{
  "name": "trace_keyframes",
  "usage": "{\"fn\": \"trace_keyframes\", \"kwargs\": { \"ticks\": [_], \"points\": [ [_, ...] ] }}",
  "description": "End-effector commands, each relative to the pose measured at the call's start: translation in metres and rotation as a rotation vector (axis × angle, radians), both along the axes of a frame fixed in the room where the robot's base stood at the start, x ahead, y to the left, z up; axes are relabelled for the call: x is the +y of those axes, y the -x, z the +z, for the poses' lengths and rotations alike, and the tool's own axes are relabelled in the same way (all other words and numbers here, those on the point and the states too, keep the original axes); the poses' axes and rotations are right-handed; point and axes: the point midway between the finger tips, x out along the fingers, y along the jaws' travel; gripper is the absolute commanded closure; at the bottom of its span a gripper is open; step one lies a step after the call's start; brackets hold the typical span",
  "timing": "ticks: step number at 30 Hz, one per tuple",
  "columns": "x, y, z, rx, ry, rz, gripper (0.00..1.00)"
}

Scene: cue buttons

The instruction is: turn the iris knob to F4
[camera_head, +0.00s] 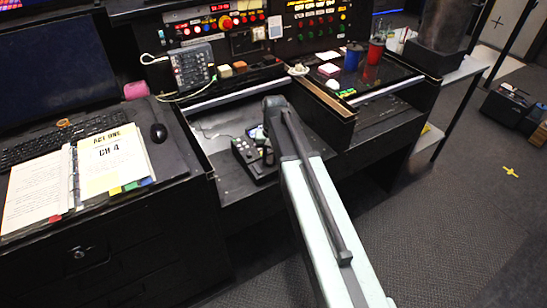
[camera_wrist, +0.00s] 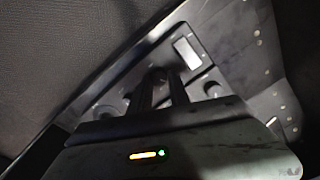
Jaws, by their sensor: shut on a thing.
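A small black control box (camera_head: 250,160) sits on the recessed desk shelf in the head view. A grey round knob (camera_wrist: 105,108) stands to the left, apart from the fingers. In the head view my arm hides part of the box and the fingertips.
An open binder (camera_head: 110,158) with a page reading "ACT ONE" and "CH 4" lies on the left desk beside a keyboard (camera_head: 65,137) and mouse (camera_head: 159,132). A button panel (camera_head: 215,25), a red cup (camera_head: 375,50) and a blue cup (camera_head: 353,57) are behind.

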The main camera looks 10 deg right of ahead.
Motion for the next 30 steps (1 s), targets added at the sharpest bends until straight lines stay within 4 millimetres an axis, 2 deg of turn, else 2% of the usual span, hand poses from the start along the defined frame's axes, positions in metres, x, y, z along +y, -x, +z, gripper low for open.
{"fn": "trace_keyframes", "kwargs": {
  "ticks": [9, 23, 24, 26, 30],
  "points": [
    [0.0032, 0.0000, 0.0004, -0.004, 0.005, 0.091, 1.00],
    [0.0022, 0.0009, 0.0002, -0.003, 0.007, 0.102, 1.00],
    [0.0021, 0.0009, 0.0002, -0.003, 0.007, 0.102, 0.72],
    [0.0018, 0.0009, 0.0001, -0.003, 0.008, 0.102, 0.56],
    [0.0008, 0.0007, 0.0000, -0.003, 0.010, 0.101, 0.56]
  ]
}}
